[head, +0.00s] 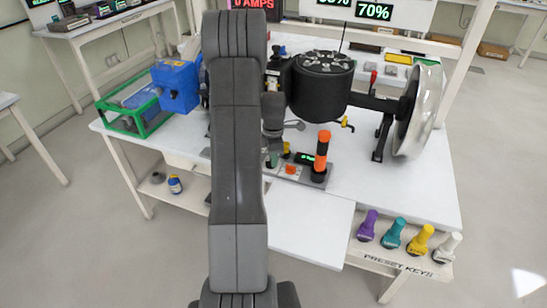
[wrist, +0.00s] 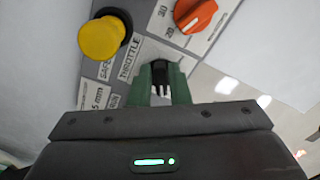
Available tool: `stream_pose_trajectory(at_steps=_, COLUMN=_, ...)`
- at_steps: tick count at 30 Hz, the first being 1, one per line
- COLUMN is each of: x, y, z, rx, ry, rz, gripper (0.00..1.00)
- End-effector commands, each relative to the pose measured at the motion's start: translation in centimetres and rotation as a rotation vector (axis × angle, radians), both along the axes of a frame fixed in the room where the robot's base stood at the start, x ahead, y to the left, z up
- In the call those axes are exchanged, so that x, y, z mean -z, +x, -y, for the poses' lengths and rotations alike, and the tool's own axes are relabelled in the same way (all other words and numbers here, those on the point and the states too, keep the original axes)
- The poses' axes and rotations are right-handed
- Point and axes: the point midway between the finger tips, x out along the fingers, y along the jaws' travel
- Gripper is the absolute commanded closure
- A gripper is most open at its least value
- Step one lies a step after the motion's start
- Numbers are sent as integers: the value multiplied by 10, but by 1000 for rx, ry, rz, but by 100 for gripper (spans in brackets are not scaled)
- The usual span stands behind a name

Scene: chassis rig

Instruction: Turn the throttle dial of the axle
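The throttle dial is an orange knob (wrist: 196,15) at the top of the wrist view, on a grey panel with a printed scale and the word THROTTLE. In the head view the orange knob (head: 291,169) sits low on the panel beside an orange-and-black upright handle (head: 321,152). The axle's black hub (head: 322,85) and silver wheel (head: 418,110) stand behind the panel.
A yellow mushroom button (wrist: 100,39) is left of the knob in the wrist view. A blue box (head: 176,86) and green-framed case (head: 125,117) are at the table's left. Coloured keys (head: 392,233) stand on a front-right shelf. Overhead displays show 70% (head: 374,12) and AMPS.

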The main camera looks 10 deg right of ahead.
Motion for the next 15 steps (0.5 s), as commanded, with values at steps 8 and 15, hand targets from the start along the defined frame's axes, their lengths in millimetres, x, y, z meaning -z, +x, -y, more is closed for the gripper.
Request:
stream_pose_trajectory(at_steps=8, x=0, y=0, z=0, rx=3, ry=0, rz=0, gripper=100)
stream_pose_trajectory(at_steps=15, x=0, y=0, z=0, rx=59, ry=0, rz=0, gripper=100)
